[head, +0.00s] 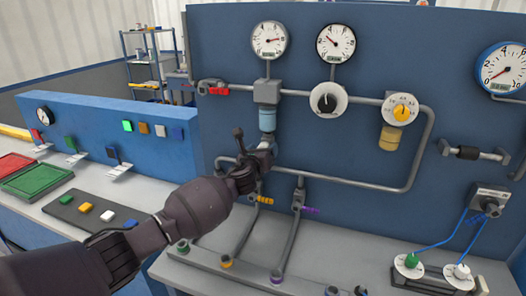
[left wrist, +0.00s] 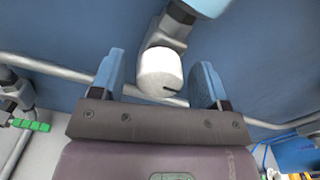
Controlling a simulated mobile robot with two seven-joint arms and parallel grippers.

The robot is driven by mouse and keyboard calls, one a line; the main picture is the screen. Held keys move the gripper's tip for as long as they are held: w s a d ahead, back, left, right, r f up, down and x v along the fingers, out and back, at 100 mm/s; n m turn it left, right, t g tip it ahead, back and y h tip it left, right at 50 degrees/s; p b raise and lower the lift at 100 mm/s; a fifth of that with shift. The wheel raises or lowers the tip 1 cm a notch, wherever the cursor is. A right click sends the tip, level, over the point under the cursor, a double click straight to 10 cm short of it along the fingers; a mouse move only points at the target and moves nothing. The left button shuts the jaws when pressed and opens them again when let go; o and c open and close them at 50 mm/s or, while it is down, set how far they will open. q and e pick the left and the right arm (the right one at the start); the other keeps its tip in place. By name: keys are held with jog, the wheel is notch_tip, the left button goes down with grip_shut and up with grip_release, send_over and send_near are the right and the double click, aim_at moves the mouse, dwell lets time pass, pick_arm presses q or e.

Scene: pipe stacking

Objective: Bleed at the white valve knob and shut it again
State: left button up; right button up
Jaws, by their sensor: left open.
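The white valve knob (left wrist: 160,74) shows large in the left wrist view, on a grey fitting below a blue cylinder. My left gripper (left wrist: 157,66) is open, with one blue-padded finger on each side of the knob and a visible gap on both sides. In the head view, my left gripper (head: 254,151) is at the knob (head: 265,146), under the light-blue filter bowl (head: 267,119), and hides part of it. I cannot tell how deep the knob sits between the fingers. My right gripper is not in view.
The blue panel (head: 390,55) behind carries grey pipes, two upper gauges (head: 269,40), a black-and-white knob (head: 328,99), a yellow knob (head: 401,110) and a red-handled valve (head: 217,90). Purple (head: 311,210) and yellow handles sit on the lower pipes, close below my gripper.

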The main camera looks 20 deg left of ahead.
pick_arm(q)
jog(key=shift+w, duration=0.1)
jog(key=c, duration=0.9)
jog(key=shift+c, duration=0.2)
jog(key=shift+n, duration=0.3)
jog(key=n, duration=0.8)
jog(key=shift+b, duration=0.35)
jog(key=n, duration=0.4)
jog(key=shift+f+n, duration=0.1)
jog(key=shift+n, duration=0.2)
jog(key=shift+a+n, duration=0.1)
jog(key=shift+n, duration=2.2)
